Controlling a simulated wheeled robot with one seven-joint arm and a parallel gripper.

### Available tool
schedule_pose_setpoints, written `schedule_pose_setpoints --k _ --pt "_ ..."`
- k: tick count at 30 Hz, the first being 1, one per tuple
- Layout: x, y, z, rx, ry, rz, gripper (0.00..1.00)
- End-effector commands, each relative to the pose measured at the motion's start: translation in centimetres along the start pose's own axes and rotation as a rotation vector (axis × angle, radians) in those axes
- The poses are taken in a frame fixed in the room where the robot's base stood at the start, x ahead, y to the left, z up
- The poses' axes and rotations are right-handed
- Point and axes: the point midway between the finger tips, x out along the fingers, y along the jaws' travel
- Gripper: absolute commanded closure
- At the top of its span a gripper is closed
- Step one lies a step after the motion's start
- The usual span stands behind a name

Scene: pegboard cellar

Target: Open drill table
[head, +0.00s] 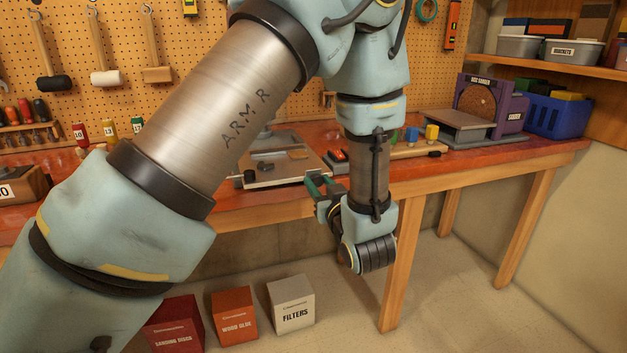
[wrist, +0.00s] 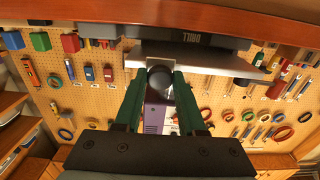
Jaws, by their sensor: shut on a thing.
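The drill table (head: 262,182) is a light metal plate on the workbench, partly behind my arm in the head view. In the wrist view its pale plate (wrist: 222,63) lies below a grey part with an upside-down label reading DRILL. A dark round knob (wrist: 160,76) sits at the plate's front, between the green fingers of my gripper (wrist: 161,84). My gripper is shut on the knob. In the head view my gripper (head: 316,184) is at the bench's front edge, beside the plate; the knob is hidden there. Most of the drill is behind my arm.
The red-topped workbench (head: 540,152) carries a purple sander (head: 487,100), a blue crate (head: 556,115) and small coloured items. Boxes, including one marked FILTERS (head: 293,305), stand on the floor below. A bench leg (head: 400,265) is close to my wrist. The floor at right is clear.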

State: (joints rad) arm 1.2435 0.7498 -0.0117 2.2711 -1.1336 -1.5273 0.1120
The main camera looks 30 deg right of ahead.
Motion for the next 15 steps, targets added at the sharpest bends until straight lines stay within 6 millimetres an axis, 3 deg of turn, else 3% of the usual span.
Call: schedule_pose_setpoints --k 3,6,15 --pt "-2.0 0.1 0.2 0.000 -0.003 0.006 1.00" --pt "-2.8 0.1 0.2 0.001 -0.003 0.005 1.00" --pt "-3.1 0.0 0.2 0.004 -0.006 0.005 1.00"
